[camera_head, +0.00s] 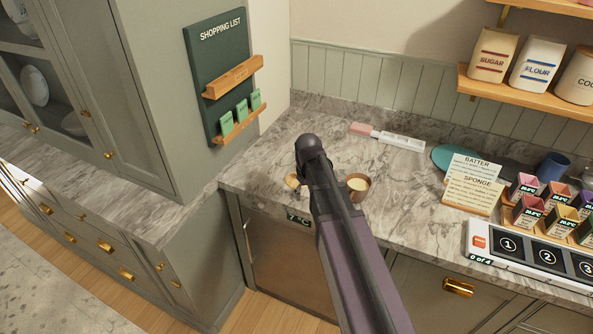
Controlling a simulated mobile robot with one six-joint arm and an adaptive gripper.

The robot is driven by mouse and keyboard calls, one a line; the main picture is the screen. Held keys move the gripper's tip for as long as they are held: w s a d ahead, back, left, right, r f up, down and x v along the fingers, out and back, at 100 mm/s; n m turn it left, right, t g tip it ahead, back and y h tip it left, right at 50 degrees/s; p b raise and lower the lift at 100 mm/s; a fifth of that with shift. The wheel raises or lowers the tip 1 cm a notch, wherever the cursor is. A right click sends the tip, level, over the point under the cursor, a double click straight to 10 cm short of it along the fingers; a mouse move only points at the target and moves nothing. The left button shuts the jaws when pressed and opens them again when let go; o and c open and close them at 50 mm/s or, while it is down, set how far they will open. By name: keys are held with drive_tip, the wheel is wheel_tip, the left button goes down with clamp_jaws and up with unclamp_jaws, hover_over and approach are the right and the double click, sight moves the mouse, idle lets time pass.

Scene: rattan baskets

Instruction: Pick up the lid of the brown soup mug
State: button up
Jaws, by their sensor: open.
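A small brown mug or cup (358,190) stands on the marble counter just right of my arm. Its top shows a pale cream round surface; I cannot tell whether this is a lid or its contents. A small tan piece (292,181) lies on the counter just left of my arm, partly hidden by it; I cannot tell what it is. My dark arm reaches up from the bottom of the view, over the counter between these two things. Its black rounded joint is above the counter. I cannot make out my gripper's fingers; they seem hidden behind the arm.
A pink and white box (388,136) lies at the back of the counter. Recipe cards (473,185), several small boxes (525,187) and a numbered panel (530,250) stand at the right. A green shopping board (217,68) hangs at the left. The counter's left back part is clear.

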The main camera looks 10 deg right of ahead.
drive_tip(key=w+r+n+p, duration=0.2)
drive_tip(key=w+r+p, duration=0.1)
drive_tip(key=w, duration=0.4)
drive_tip(key=w+r+n+p, duration=0.1)
drive_tip(key=w+r+p, duration=0.2)
drive_tip(key=w+r, duration=0.2)
drive_tip(key=w, duration=0.3)
drive_tip(key=shift+w+a+r+n+p, duration=0.2)
drive_tip(key=shift+a+n+p, duration=0.05)
drive_tip(key=shift+n+p, duration=0.15)
drive_tip(key=shift+f, duration=0.1)
wheel_tip(320, 180, down, 8)
drive_tip(key=b, duration=0.8)
drive_tip(key=shift+f+b, duration=0.25)
drive_tip(key=shift+b, duration=0.05)
drive_tip(key=shift+d, duration=0.1)
drive_tip(key=f+b, duration=0.3)
drive_tip(key=shift+d+f, duration=0.2)
drive_tip(key=shift+d, duration=0.05)
drive_tip(key=shift+f+b, duration=0.9)
drive_tip(key=shift+b, duration=0.2)
drive_tip(key=shift+c, duration=0.2)
clamp_jaws()
